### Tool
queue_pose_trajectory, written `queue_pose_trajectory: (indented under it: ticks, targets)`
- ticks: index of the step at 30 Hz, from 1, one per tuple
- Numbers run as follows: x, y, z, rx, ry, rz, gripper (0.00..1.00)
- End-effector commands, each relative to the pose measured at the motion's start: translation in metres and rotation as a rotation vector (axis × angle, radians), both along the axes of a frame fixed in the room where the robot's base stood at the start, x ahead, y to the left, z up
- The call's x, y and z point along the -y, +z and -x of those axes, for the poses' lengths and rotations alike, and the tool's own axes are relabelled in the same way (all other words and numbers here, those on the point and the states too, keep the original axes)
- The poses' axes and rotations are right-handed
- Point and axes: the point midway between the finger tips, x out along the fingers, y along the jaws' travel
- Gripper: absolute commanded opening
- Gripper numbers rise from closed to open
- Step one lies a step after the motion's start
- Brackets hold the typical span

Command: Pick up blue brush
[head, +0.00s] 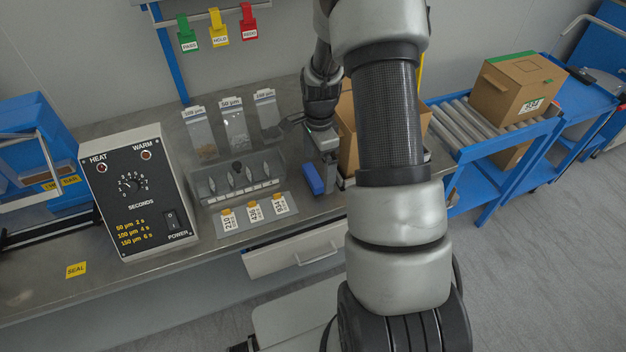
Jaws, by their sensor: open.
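A blue block-shaped thing, which looks like the blue brush (312,180), is at the right part of the steel bench near its front edge. My gripper (326,172) is beside it, pointing down, just to its right and partly above it. My gripper is open. The fingertips are small and partly hidden, so I cannot tell whether the brush is between them or touching them. My arm covers much of the space to the right of the brush.
A grey rack with cards (240,188) stands left of the brush, with several labelled bags (235,125) behind. A heat sealer box (133,190) is further left. A cardboard box (349,130) stands close behind my gripper. A drawer (290,259) is below the bench edge.

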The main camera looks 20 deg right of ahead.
Motion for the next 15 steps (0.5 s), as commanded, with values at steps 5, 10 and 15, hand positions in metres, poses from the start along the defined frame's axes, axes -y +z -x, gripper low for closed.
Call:
queue_pose_trajectory:
  ticks: [5,10,15]
  targets:
    - [0.0,-0.03,-0.004,-0.004,-0.001,-0.002,1.0]
    - [0.0,-0.043,-0.005,-0.001,-0.001,0.0,1.0]
    - [0.0,-0.043,-0.005,0.0,-0.001,0.0,1.0]
